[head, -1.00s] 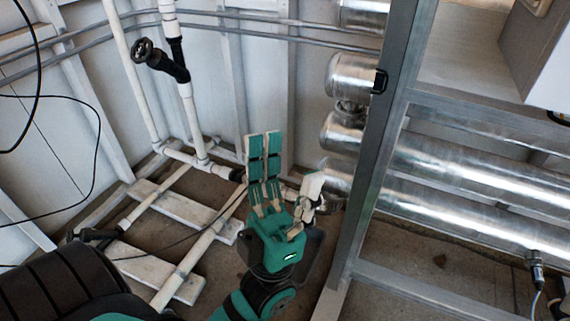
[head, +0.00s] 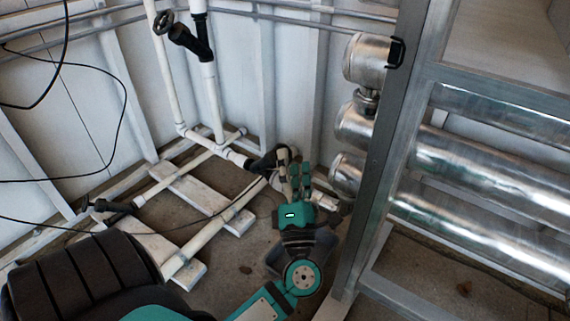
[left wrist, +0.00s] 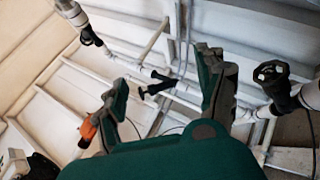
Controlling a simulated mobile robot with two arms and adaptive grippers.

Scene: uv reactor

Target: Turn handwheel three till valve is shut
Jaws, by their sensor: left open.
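In the head view a black handwheel (head: 163,22) sits on a black valve at upper left. A low black valve (head: 112,206) lies at the left, and a dark fitting (head: 266,161) is in the corner just beyond my left gripper (head: 296,172). No number shows, so I cannot tell which is handwheel three. My left gripper is open and points toward the corner, partly hiding what lies beyond. In the left wrist view a black handwheel (left wrist: 270,74) is right of the fingers. A smaller black valve (left wrist: 156,84) shows between them, farther off. My right gripper is not in view.
A grey metal frame post (head: 388,150) stands close to the right of my left arm. Shiny steel cylinders (head: 480,165) lie behind it. White pipes (head: 205,225) run low over white boards. A thin black cable (head: 120,75) hangs at left. An orange part (left wrist: 88,130) shows in the left wrist view.

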